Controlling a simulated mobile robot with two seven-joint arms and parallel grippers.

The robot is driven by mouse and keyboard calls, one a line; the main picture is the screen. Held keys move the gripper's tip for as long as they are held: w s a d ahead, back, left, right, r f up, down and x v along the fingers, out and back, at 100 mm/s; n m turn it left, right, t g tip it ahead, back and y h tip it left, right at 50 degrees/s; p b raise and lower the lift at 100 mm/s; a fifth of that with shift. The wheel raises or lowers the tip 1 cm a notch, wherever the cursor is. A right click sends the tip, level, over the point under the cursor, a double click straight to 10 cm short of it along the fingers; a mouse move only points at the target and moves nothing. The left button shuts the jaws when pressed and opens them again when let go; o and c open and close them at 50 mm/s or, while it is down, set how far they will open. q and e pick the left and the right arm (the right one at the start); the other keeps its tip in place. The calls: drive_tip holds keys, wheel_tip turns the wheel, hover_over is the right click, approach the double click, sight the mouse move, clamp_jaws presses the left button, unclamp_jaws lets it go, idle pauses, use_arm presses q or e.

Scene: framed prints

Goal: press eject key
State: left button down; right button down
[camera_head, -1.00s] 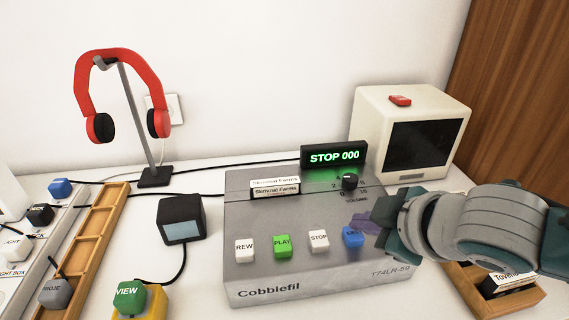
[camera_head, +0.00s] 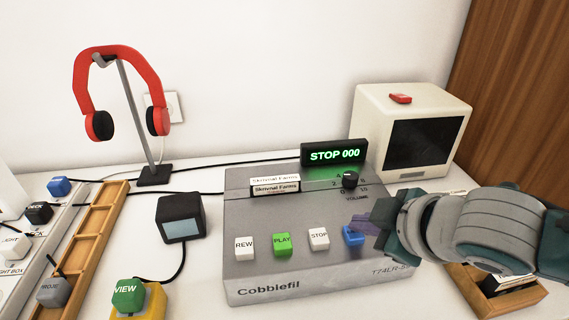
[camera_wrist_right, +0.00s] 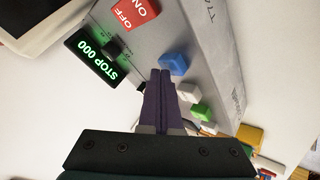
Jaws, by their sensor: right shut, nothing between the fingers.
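The grey Cobblefil tape deck (camera_head: 320,275) stands on the table with a row of keys: white REW (camera_head: 244,246), green PLAY (camera_head: 282,244), white STOP (camera_head: 319,238) and a blue key (camera_head: 352,237) at the right end. The blue key's label is not readable. My right gripper (camera_head: 362,220) is shut and empty, its purple fingertips just behind and above the blue key. In the right wrist view the closed fingers (camera_wrist_right: 160,78) point close beside the blue key (camera_wrist_right: 174,63); I cannot tell whether they touch it. My left gripper is not in view.
The green display (camera_head: 334,154) reads STOP 000. A volume knob (camera_head: 349,181) and a cassette (camera_head: 275,187) sit at the deck's back. A cream monitor (camera_head: 365,130) stands behind right, a wooden tray (camera_head: 500,300) at right. A red ON/OFF switch (camera_wrist_right: 135,12) shows in the wrist view.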

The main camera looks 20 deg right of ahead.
sight(360, 237)
drive_tip(key=shift+f+b, duration=0.3)
drive_tip(key=shift+f, duration=0.2)
drive_tip(key=shift+r, duration=0.15)
idle(0.5)
drive_tip(key=shift+r+p, duration=1.15)
drive_tip(key=shift+p, duration=0.3)
wheel_tip(360, 237, up, 5)
drive_tip(key=p, duration=0.5)
drive_tip(key=shift+p, duration=0.3)
